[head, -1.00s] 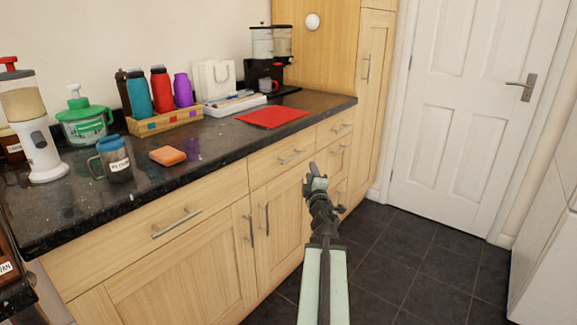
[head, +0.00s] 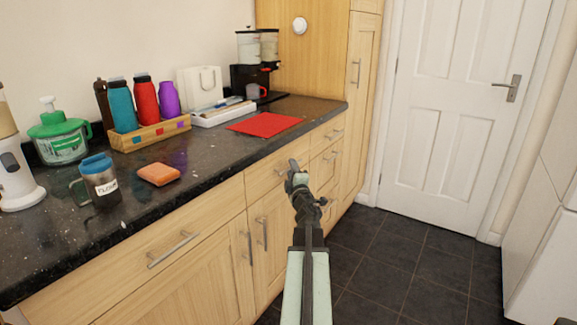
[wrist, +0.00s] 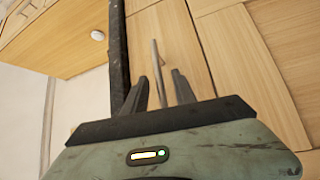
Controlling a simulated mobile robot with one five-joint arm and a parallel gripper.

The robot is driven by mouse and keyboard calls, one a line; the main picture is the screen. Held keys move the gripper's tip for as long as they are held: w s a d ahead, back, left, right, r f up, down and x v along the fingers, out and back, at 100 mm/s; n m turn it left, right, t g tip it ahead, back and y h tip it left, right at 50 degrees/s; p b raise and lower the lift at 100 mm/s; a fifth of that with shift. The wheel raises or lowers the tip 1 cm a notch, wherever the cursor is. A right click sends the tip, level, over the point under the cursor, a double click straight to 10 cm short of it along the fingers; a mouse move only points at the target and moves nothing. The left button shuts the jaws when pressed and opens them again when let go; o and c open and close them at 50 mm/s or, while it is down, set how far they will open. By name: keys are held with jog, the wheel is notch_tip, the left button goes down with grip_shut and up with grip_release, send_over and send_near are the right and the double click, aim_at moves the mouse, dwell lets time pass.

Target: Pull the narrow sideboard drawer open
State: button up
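The wooden sideboard has several drawers in a row under its dark counter. A drawer front (head: 262,181) narrower than the left one (head: 130,262) lies just behind my gripper (head: 296,172) in the head view and looks shut. Its metal bar handle (wrist: 157,62) shows in the wrist view, running up the picture between my two dark fingers. My gripper (wrist: 161,85) is open there, with a gap on both sides of the bar. I cannot tell how deep the bar sits between the fingers. In the head view my gripper partly hides this handle.
The black counter (head: 205,160) overhangs the drawers and shows as a dark edge beside my fingers in the wrist view (wrist: 119,60). A red mat (head: 265,124), an orange sponge (head: 159,174) and bottles stand on it. The tiled floor (head: 400,260) to the right is clear.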

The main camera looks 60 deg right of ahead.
jog(key=shift+x, duration=0.8)
jog(key=shift+a, duration=0.1)
grip_shut()
jog(key=shift+s, duration=0.15)
dwell(0.6)
